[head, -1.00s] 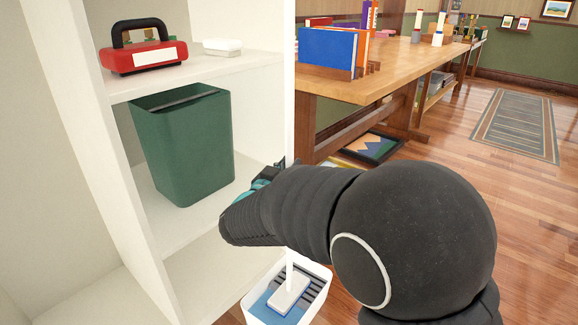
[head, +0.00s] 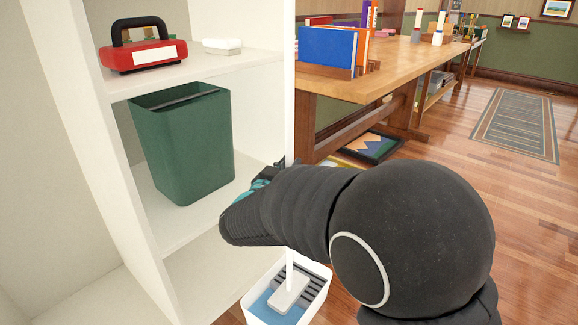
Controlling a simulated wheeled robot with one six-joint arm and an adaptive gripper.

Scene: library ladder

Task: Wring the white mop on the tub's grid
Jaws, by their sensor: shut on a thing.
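The white mop (head: 289,291) shows in the head view at bottom centre. Its flat head is over the white tub (head: 252,312), where it overlaps the dark slatted grid (head: 314,284). I cannot tell how firmly the head touches the grid. A thin white handle rises from the head and passes behind my arm. My gripper (head: 262,180) shows only in part, as dark and teal pieces at the arm's far end. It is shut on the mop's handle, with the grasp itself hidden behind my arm. Blue shows inside the tub at the front.
A white shelf unit (head: 262,72) stands close on the left. It holds a green bin (head: 185,145), a red toolbox (head: 142,57) and a white dish (head: 222,46). A wooden table (head: 400,75) with books stands behind. The wooden floor (head: 535,220) is open on the right.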

